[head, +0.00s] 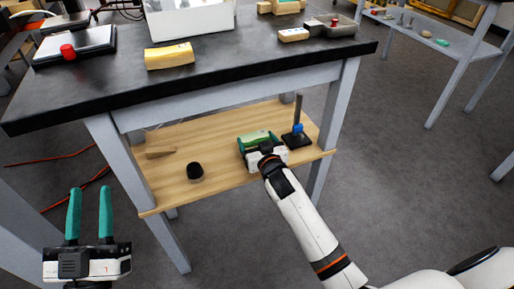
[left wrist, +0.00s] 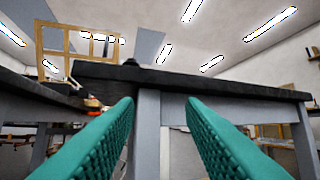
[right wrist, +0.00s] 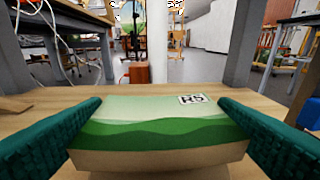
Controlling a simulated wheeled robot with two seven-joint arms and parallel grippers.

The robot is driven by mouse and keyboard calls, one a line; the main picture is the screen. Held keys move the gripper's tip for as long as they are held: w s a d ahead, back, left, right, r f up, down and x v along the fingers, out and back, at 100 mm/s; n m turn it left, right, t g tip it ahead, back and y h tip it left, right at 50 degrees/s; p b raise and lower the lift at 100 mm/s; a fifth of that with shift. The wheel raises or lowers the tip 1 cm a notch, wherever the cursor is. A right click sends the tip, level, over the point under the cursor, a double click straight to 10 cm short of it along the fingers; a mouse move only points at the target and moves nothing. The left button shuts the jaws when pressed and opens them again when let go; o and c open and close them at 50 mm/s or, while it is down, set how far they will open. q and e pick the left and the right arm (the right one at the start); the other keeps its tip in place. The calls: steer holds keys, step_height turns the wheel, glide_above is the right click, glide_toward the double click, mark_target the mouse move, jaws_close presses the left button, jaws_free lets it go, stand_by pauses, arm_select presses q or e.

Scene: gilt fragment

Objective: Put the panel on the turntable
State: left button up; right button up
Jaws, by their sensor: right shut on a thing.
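The panel, a block with a painted green landscape and a small black-and-white label, is at the lower wooden shelf (head: 222,175); it shows in the head view (head: 256,135) and the right wrist view (right wrist: 160,132). My right gripper (head: 262,150) is shut on it, with one teal finger at each side end. Whether the panel still touches the shelf is unclear. My left gripper (head: 90,190) is open and empty, left of the table's front leg. I cannot make out a turntable for certain; a flat device with a red knob (head: 67,51) stands on the tabletop at left.
The dark tabletop (head: 225,82) overhangs the shelf. On the shelf are a rod stand (head: 298,125), a black cylinder (head: 195,171) and a wooden wedge (head: 159,152).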

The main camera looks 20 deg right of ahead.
arm_select(q)
steer(key=shift+s+r+t+h, duration=0.3)
steer(key=shift+s+r+t, duration=0.6)
steer(key=shift+r+t, duration=0.25)
arm_select(e)
steer(key=shift+f, duration=0.9)
arm_select(q)
steer(key=shift+s+b, duration=0.1)
steer(key=shift+b, duration=0.2)
arm_select(e)
steer(key=shift+f, duration=0.1)
steer(key=o, duration=0.9)
arm_select(q)
steer(key=shift+r, duration=0.15)
